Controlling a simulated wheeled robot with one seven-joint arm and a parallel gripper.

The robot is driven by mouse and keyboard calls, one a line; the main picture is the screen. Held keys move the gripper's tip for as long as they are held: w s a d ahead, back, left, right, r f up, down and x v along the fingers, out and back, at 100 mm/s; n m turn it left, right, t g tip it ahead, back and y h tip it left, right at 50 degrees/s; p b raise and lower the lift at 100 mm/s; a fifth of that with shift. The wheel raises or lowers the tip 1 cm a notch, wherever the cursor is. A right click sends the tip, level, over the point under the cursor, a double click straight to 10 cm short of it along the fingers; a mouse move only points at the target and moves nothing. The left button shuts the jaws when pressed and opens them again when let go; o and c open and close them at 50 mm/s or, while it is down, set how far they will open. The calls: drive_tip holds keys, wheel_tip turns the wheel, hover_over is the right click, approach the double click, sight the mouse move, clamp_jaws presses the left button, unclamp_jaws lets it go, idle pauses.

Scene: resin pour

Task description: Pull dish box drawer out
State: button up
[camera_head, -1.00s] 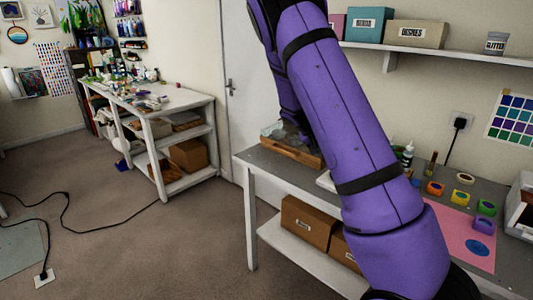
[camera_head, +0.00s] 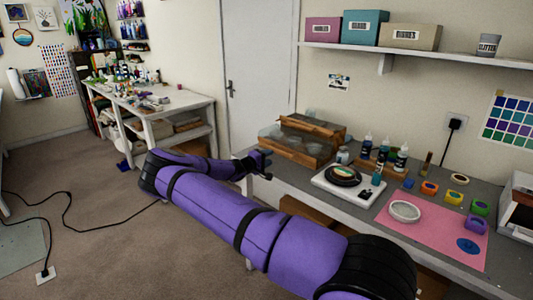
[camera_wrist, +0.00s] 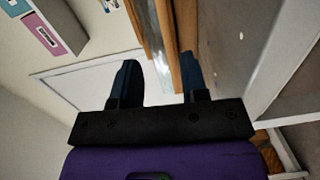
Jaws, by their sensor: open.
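The dish box (camera_head: 312,127) is a wooden box with clear dishes inside, at the left end of the grey bench top. A wooden front strip (camera_head: 292,154) runs along its lower near side, with clear dishes (camera_head: 285,138) behind it. My gripper (camera_head: 264,164) is low at the bench's left end, close to the box's near left corner. In the wrist view my gripper (camera_wrist: 158,72) has its two dark fingers apart. Wooden strips of the box (camera_wrist: 152,35) lie ahead, between and beyond the fingers. I cannot tell whether the fingers touch the wood.
The bench also holds a white scale (camera_head: 345,196) with a black round item, several bottles (camera_head: 400,158) and a pink mat (camera_head: 430,235) with a bowl (camera_head: 404,211). A shelf (camera_head: 430,57) hangs above. Floor to the left is open, with a black cable (camera_head: 68,210).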

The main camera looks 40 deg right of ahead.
sight(278, 151)
drive_tip(key=shift+w+a+f+n+t, duration=0.5)
drive_tip(key=shift+w+a+f, duration=0.05)
drive_tip(key=shift+w, duration=0.25)
drive_tip(key=shift+w+d, duration=0.1)
drive_tip(key=d, duration=0.7)
drive_tip(key=w+d, duration=0.1)
drive_tip(key=d, duration=0.2)
drive_tip(key=shift+d, duration=0.15)
clamp_jaws()
